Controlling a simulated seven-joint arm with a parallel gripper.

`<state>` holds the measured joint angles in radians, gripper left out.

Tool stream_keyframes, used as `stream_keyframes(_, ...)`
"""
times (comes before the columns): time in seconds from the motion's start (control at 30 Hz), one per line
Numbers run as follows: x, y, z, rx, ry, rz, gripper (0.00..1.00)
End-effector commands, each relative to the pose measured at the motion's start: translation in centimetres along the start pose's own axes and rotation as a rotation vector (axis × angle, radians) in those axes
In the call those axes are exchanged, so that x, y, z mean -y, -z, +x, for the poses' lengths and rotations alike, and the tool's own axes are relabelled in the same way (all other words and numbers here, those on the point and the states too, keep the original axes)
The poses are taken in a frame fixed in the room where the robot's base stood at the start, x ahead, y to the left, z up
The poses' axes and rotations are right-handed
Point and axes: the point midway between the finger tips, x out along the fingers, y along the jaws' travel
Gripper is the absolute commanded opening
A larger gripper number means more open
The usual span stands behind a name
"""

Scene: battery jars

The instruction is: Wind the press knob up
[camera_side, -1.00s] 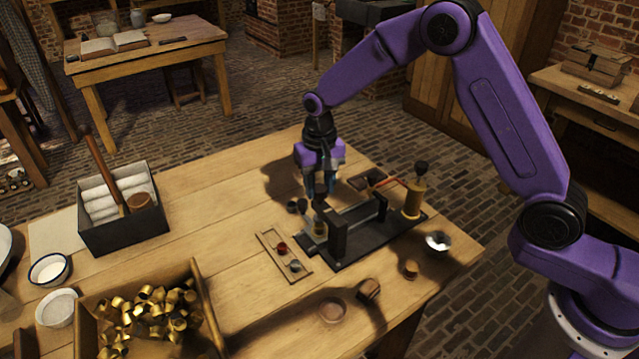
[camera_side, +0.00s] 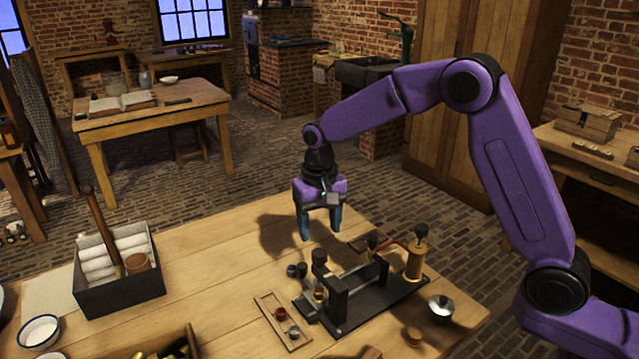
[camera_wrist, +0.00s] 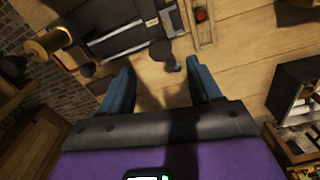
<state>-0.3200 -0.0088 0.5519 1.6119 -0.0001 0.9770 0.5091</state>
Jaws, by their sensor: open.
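The press (camera_side: 338,302) stands on a long black base on the wooden table, with a dark upright and a bar. Its dark knob (camera_side: 319,257) stands upright at the left end, with a brassy piece (camera_side: 320,294) under it. The knob also shows in the wrist view (camera_wrist: 161,49), beyond the fingertips. My gripper (camera_side: 320,234) is open and empty, its blue fingers pointing down. It hangs above and apart from the knob. In the wrist view, table shows between the fingers (camera_wrist: 160,78).
A brass cylinder (camera_side: 415,262) with a black top stands at the base's right end. A wooden tray (camera_side: 283,320) with small red and grey pieces lies left of the press. A metal bowl (camera_side: 440,308) is at right. A black box (camera_side: 120,285) holds white rolls.

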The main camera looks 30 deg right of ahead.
Motion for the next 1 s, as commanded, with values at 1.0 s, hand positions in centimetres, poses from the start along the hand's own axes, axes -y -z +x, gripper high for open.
stream_keyframes(1.0, 0.0, 0.0, -10.8, 0.0, 0.0, -0.001, 0.63)
